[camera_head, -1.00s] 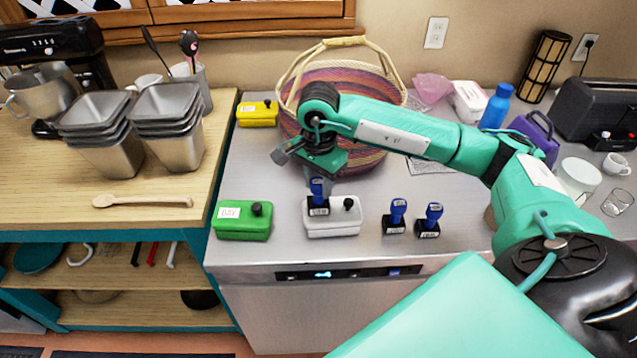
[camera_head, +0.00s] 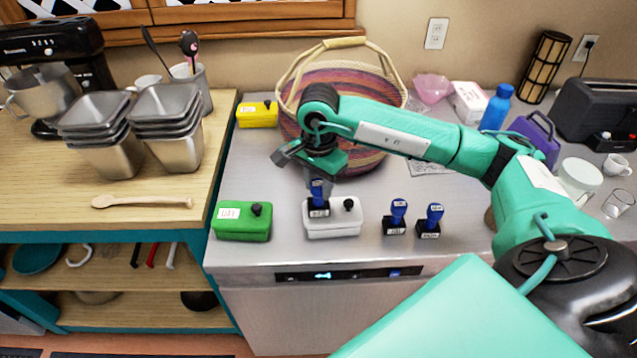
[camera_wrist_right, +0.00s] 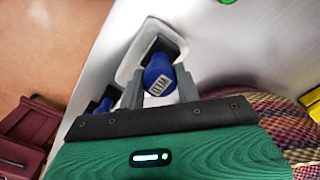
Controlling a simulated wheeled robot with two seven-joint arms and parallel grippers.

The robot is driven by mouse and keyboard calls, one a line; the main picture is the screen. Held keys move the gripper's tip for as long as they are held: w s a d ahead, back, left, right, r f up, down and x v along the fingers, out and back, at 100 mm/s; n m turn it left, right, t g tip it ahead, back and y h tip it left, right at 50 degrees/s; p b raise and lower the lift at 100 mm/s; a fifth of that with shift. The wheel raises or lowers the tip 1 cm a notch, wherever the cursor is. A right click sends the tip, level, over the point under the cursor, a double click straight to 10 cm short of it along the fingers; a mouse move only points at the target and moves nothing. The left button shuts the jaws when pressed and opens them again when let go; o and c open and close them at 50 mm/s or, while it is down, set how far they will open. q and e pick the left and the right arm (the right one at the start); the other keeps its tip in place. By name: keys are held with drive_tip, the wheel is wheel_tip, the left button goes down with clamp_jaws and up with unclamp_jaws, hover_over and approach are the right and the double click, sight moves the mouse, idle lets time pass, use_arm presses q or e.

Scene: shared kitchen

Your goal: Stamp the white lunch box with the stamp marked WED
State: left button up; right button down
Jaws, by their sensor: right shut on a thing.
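The white lunch box (camera_head: 335,230) sits on the steel counter, a dark knob at the right of its lid. A blue-handled stamp (camera_head: 318,208) with a dark base stands upright at the left of the lid, its base at or just above the lid; I cannot tell contact. My right gripper (camera_head: 318,180) is shut on its handle from above. In the right wrist view, the gripper (camera_wrist_right: 160,92) holds the blue handle (camera_wrist_right: 157,72) over the white box (camera_wrist_right: 148,36); the label's letters are hard to read. My left gripper is not in view.
A green box (camera_head: 243,232) is to the left, a yellow box (camera_head: 257,118) behind it. Two more blue stamps, one (camera_head: 396,215) nearer and another (camera_head: 431,218), stand to the right. A woven basket (camera_head: 365,160) is behind the gripper. The counter's front edge is close.

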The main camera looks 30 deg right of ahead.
drive_tip(key=shift+f+b, duration=0.3)
drive_tip(key=shift+f, duration=0.05)
idle(0.7)
drive_tip(key=shift+r, duration=0.1)
drive_tip(key=shift+r+p, duration=2.1)
drive_tip(key=shift+r, duration=2.9)
drive_tip(key=shift+f, duration=0.1)
